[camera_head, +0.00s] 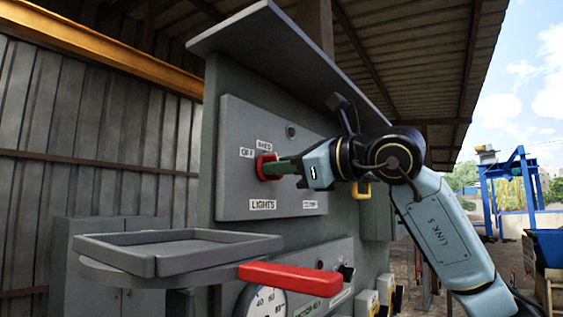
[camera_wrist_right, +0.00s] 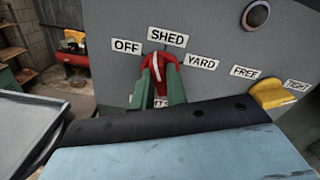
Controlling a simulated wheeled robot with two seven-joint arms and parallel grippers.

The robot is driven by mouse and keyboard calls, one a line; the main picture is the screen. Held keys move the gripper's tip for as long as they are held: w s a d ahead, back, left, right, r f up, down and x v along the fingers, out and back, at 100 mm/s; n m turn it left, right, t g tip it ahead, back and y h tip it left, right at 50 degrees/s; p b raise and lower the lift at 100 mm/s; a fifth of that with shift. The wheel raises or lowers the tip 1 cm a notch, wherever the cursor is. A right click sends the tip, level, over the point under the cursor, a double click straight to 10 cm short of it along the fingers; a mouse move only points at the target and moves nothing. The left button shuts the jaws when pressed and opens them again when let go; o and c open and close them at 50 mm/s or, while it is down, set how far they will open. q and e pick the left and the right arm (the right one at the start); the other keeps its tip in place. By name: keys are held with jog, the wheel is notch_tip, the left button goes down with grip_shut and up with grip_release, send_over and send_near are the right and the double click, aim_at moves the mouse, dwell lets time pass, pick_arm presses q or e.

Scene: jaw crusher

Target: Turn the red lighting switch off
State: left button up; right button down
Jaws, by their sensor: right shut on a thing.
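The red lighting switch (camera_head: 266,167) is on the grey panel above the LIGHTS label, and also shows in the right wrist view (camera_wrist_right: 157,66). Labels OFF, SHED and YARD stand around it. Its white pointer line points up, just left of the middle of the SHED label, with OFF further left. My right gripper (camera_head: 279,167) is shut on the switch, its green fingers on either side of the red handle in the wrist view (camera_wrist_right: 159,86). The fingers partly hide the handle's lower part. My left gripper is not in view.
A yellow knob (camera_wrist_right: 269,94) with FREE and TIGHT labels is right of the switch. A dark round button (camera_wrist_right: 256,15) is above it. A grey tray (camera_head: 180,250) and a red bar (camera_head: 300,279) stand in front below the panel. A sloping hood (camera_head: 290,50) overhangs it.

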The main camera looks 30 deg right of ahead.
jog(key=shift+n+p, duration=0.6)
jog(key=shift+n, duration=2.8)
jog(key=c, duration=1.4)
grip_release()
jog(key=shift+s, duration=0.1)
jog(key=b+v, duration=0.3)
jog(key=v, duration=1)
jog(key=shift+b, duration=0.3)
